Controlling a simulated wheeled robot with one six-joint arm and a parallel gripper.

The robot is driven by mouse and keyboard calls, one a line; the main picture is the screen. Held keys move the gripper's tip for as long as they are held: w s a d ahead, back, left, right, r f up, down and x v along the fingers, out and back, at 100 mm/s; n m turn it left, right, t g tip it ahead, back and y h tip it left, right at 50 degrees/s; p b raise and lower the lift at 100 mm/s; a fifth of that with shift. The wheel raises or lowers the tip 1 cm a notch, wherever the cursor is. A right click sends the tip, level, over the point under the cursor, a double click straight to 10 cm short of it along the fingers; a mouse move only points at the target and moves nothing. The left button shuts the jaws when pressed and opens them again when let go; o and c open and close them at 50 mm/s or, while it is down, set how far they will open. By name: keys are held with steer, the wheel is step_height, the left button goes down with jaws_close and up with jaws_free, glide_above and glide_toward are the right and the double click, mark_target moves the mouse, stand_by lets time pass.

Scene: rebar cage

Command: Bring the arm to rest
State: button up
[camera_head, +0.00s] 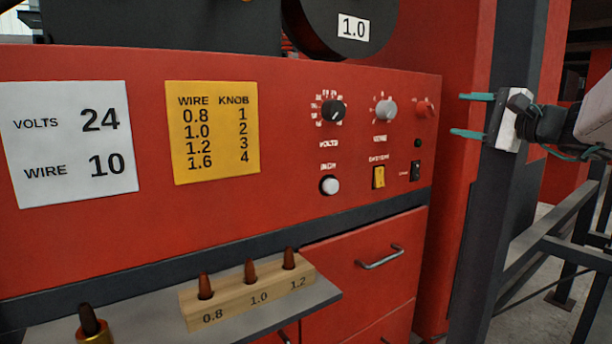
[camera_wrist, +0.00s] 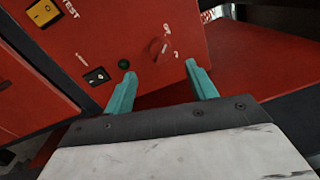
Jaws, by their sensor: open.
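My gripper (camera_head: 470,115) is at the right of the head view, in front of a dark upright post. Its two teal fingers are apart and point left toward the red machine panel (camera_head: 290,130). Nothing is between them. In the wrist view the gripper (camera_wrist: 158,85) also shows open and empty, with a red knob (camera_wrist: 160,47) on the panel beyond the fingertips. The same red knob shows in the head view (camera_head: 424,108), left of the fingers and apart from them.
The panel carries a volts knob (camera_head: 333,110), a grey knob (camera_head: 386,109) and a yellow switch (camera_head: 378,177). A shelf (camera_head: 150,318) below holds a wooden block (camera_head: 240,297) with three copper tips. A dark post (camera_head: 480,230) and rails (camera_head: 570,255) stand at the right.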

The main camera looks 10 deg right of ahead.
steer(key=s+a+f+n+g, duration=0.3)
steer(key=s+a+f+g, duration=0.35)
steer(key=f, duration=0.35)
steer(key=s+a+f+n+g, duration=0.3)
steer(key=s+a+f+g, duration=0.2)
steer(key=a+f, duration=0.4)
steer(key=s+a+f+n+g+h, duration=0.2)
steer(key=s+a+f+n+h, duration=0.1)
steer(key=s, duration=0.5)
steer(key=s+a+f+n+g+h, duration=0.2)
steer(key=s+a+f+n+h, duration=0.1)
steer(key=s+f+n, duration=0.3)
steer(key=shift+s+a+n, duration=0.2)
steer(key=shift+s+n, duration=0.3)
steer(key=shift+s, duration=0.35)
steer(key=shift+g, duration=0.25)
